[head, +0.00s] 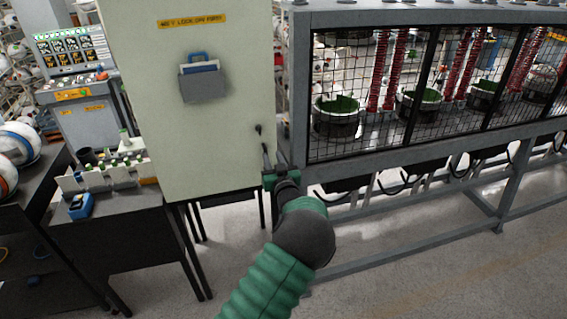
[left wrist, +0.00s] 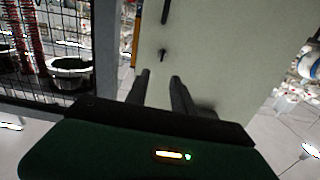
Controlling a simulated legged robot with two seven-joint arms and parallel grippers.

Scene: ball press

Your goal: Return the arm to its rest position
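My left arm (head: 304,238), green and dark grey, reaches up from the bottom middle of the head view. My left gripper (head: 265,152) is in front of the lower right part of a pale cabinet. In the left wrist view its two dark fingers (left wrist: 160,78) stand apart with nothing between them. A small dark knob or handle (head: 258,129) on the cabinet is just above the fingertips; it also shows in the left wrist view (left wrist: 162,54), beyond the gap between the fingers. The fingers seem apart from it. My right gripper is out of view.
The pale cabinet (head: 215,115) stands close ahead, with a grey document holder (head: 203,86). A grey-framed mesh cage (head: 300,100) with black pots is at the right. A dark table (head: 120,210) is at the left. The floor (head: 430,280) at the lower right is clear.

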